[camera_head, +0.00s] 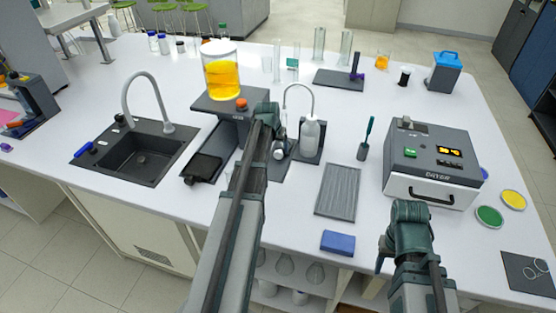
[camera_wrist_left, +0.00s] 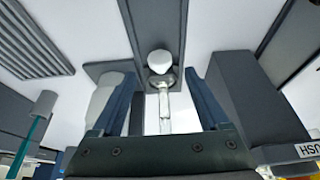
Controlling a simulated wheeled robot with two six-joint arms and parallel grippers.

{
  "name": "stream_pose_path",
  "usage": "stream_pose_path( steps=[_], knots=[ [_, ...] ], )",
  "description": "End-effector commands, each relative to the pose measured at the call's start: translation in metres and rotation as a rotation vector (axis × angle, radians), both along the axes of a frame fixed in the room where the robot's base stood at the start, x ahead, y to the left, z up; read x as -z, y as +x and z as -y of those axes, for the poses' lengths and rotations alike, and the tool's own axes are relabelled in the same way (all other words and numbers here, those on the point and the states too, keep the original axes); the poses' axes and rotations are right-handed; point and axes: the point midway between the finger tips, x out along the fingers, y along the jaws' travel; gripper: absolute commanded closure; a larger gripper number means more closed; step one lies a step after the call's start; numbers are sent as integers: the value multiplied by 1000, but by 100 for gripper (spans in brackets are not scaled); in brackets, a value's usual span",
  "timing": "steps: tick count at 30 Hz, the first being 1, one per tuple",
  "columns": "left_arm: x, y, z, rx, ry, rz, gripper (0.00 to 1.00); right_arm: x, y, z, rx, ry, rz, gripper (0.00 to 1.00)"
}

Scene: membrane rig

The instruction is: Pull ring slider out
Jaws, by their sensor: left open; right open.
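My left gripper (camera_wrist_left: 162,88) is open in the left wrist view. Its two blue-grey fingers stand on either side of a clear glass stem (camera_wrist_left: 165,108), with gaps visible at both sides. Beyond the stem are a round metal collar (camera_wrist_left: 161,78) and a white knob (camera_wrist_left: 159,60), in line with a dark channel (camera_wrist_left: 158,22). I cannot tell which of these parts is the ring slider. In the head view my left arm hides part of this rig, and the fingertips cannot be made out there. My right gripper (camera_head: 386,252) is open and empty near the table's front edge.
A dark stand (camera_head: 222,104) bears a beaker of yellow liquid (camera_head: 221,76). A white bottle (camera_head: 309,134) stands close right of my left gripper. A ridged grey plate (camera_head: 338,190), a blue block (camera_head: 338,242) and a dryer (camera_head: 432,165) lie further right. A sink (camera_head: 150,150) is left.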

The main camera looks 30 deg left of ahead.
Motion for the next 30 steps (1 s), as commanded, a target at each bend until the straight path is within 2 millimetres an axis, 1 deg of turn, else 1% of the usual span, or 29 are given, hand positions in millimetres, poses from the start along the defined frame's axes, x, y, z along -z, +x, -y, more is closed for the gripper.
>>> stream_pose_path(
  steps=[1,6,9,14,22,23,24,29,30],
  knots=[
    [15,4,-1,0,0,0,22,15,0,0,0,0,0,50],
    [38,14,-3,0,0,0,22,38,0,0,1,0,0,50],
    [48,18,-4,0,0,0,22,48,0,0,1,0,0,50],
    [56,22,-5,0,0,0,22,56,0,0,1,0,0,50],
    [55,22,-5,0,0,0,22,55,0,0,1,0,0,50],
    [55,22,-5,0,0,0,24,55,0,0,1,0,0,50],
    [55,22,-5,0,0,0,31,55,0,0,1,0,0,50],
    [55,22,-5,0,0,0,60,55,0,0,1,0,0,50],
    [55,22,-5,0,0,0,67,55,0,0,1,0,0,50]
  ],
)
